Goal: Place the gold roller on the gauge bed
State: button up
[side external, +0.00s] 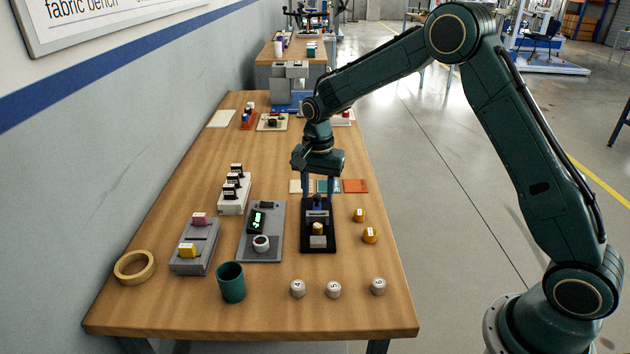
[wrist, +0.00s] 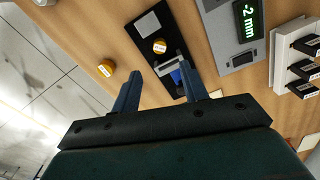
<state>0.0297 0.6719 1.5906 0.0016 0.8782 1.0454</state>
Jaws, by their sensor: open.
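A gold roller (side external: 319,229) with a white label rests on the black fixture (side external: 306,240), between a blue-and-grey clamp part and a light grey block. It also shows in the wrist view (wrist: 159,46). Two other gold rollers (side external: 359,215) (side external: 370,235) stand on the bare table to the right; one shows in the wrist view (wrist: 106,68). My gripper (side external: 318,195) is open and empty above the far end of the black fixture. Its fingertips in the wrist view (wrist: 160,68) are apart, and no roller lies between them. I cannot tell which fixture is the gauge bed.
Left of the fixture is a grey unit (side external: 273,243) whose display (wrist: 247,18) reads "-2 mm". Farther left are a white rack (side external: 235,207) and a grey block (side external: 195,262).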

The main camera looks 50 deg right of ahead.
jog(key=shift+r, duration=0.9)
jog(key=s+a+r+n+t, duration=0.1)
jog(key=s+r+n+t, duration=0.35)
jog(key=s+r, duration=1.15)
jog(key=s+r+n+t, duration=0.1)
jog(key=s+n, duration=0.7)
jog(key=s, duration=0.9)
jog(key=shift+s+a+r, duration=0.15)
jog(key=shift+a+r, duration=0.1)
